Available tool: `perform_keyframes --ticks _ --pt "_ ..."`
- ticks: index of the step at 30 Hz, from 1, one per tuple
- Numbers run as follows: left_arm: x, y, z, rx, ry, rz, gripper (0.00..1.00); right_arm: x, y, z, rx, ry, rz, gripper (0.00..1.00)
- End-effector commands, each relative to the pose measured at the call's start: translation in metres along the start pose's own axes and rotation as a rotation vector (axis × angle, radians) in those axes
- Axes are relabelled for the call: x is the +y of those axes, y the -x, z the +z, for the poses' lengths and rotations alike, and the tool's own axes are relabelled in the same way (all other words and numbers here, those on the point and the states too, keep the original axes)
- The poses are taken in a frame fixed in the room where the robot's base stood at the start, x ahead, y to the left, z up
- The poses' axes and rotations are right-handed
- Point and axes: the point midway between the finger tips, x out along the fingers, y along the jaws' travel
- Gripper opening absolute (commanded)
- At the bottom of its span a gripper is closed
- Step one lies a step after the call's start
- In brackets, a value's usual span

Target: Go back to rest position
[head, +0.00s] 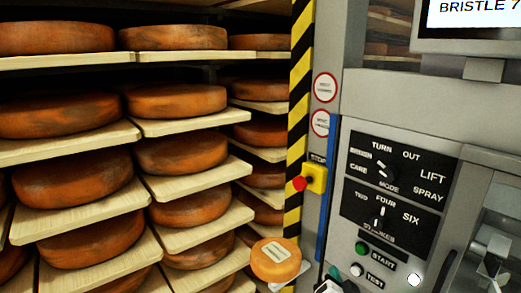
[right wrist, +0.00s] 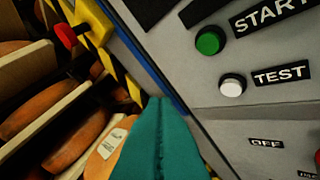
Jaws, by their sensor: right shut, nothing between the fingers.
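My right gripper (head: 335,273) shows at the bottom edge of the head view, in front of the lower part of the grey control panel (head: 400,120). In the right wrist view its teal fingers (right wrist: 160,108) are pressed together with nothing between them. They are in front of the panel's lower left edge, below the green START button (right wrist: 208,41) and the white TEST button (right wrist: 232,86). I cannot tell whether they touch anything. My left gripper is in neither view.
Shelves of orange cheese wheels (head: 178,102) on pale boards fill the left. A labelled cheese (head: 275,265) sits low beside my right gripper. A striped post (head: 298,100) and a red stop button (head: 299,184) stand between shelves and panel. A screen (head: 475,18) is top right.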

Motion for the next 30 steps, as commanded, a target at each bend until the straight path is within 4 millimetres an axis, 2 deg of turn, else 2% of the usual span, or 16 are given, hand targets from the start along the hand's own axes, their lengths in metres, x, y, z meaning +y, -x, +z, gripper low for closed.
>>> perform_keyframes --ticks 4,7,8,11,12,16,21,23,27,29,30 --pt "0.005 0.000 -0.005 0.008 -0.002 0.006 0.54 -0.005 -0.002 -0.007 0.014 0.011 -0.005 0.00" --pt "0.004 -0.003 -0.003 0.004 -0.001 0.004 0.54 -0.022 -0.006 -0.037 0.070 0.056 -0.024 0.00" --pt "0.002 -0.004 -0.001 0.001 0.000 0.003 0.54 -0.030 -0.007 -0.051 0.096 0.078 -0.032 0.00" --pt "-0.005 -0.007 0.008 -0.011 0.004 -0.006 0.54 -0.067 -0.005 -0.109 0.208 0.164 -0.063 0.00" --pt "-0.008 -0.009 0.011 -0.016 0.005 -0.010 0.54 -0.085 -0.002 -0.135 0.260 0.202 -0.076 0.00" --pt "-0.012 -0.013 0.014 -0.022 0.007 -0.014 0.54 -0.144 0.020 -0.214 0.425 0.320 -0.110 0.00" --pt "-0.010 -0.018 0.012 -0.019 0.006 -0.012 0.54 -0.224 0.071 -0.304 0.634 0.455 -0.144 0.00" --pt "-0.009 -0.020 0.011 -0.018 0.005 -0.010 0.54 -0.253 0.095 -0.332 0.708 0.498 -0.154 0.00" --pt "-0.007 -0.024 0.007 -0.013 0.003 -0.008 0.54 -0.318 0.160 -0.388 0.877 0.590 -0.174 0.00" --pt "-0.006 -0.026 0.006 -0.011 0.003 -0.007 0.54 -0.346 0.192 -0.407 0.949 0.626 -0.181 0.00" --pt "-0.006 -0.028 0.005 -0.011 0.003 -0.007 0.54 -0.364 0.214 -0.418 0.997 0.650 -0.186 0.00"
